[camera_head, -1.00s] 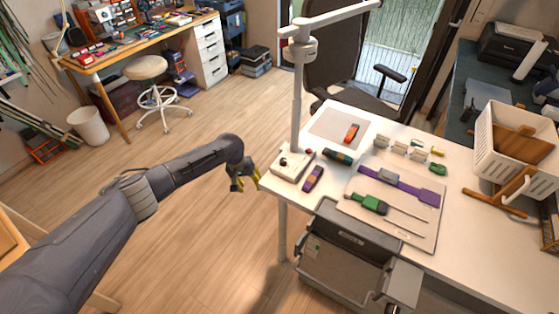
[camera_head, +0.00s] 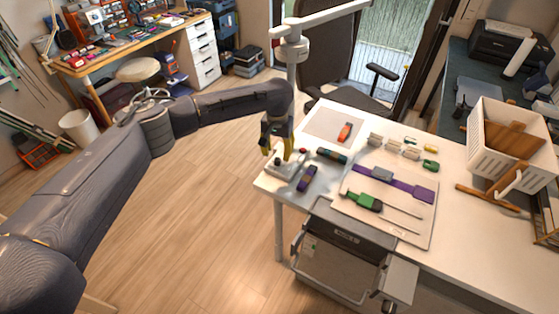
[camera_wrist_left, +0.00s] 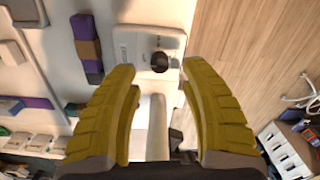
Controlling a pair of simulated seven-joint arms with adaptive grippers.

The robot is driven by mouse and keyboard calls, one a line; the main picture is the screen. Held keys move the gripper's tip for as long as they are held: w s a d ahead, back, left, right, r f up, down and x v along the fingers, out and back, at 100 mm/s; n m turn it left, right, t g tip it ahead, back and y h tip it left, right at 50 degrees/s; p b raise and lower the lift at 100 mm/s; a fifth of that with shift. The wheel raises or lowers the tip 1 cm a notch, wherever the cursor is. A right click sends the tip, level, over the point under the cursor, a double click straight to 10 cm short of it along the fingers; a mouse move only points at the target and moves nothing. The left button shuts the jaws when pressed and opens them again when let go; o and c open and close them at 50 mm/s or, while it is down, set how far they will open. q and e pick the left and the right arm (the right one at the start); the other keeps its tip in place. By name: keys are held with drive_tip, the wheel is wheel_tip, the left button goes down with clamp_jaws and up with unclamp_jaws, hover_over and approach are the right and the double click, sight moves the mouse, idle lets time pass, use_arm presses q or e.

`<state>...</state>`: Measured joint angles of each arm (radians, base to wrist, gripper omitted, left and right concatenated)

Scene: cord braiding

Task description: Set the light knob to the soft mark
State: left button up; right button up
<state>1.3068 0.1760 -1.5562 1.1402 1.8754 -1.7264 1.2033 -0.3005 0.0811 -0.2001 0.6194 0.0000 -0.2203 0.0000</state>
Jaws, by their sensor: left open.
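The light knob (camera_wrist_left: 160,62) is a small dark round knob on the white lamp base (camera_wrist_left: 130,45). In the head view the lamp base (camera_head: 284,170) stands at the table's near left corner, partly hidden by my gripper. My left gripper (camera_head: 283,154) points down above the base. In the left wrist view its yellow fingers (camera_wrist_left: 165,115) are apart with nothing between them, and the knob lies beyond the fingertips. The soft mark cannot be made out. My right gripper is not in view.
The lamp post (camera_head: 293,75) rises close behind my gripper. A purple and dark block (camera_head: 307,179) lies just right of the base. A board (camera_head: 405,225) with a green-handled tool (camera_head: 364,200) lies further right. An open drawer (camera_head: 340,265) hangs below the table edge.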

sight(278, 160)
use_arm(q)
drive_tip(key=shift+f, duration=2.3)
clamp_jaws()
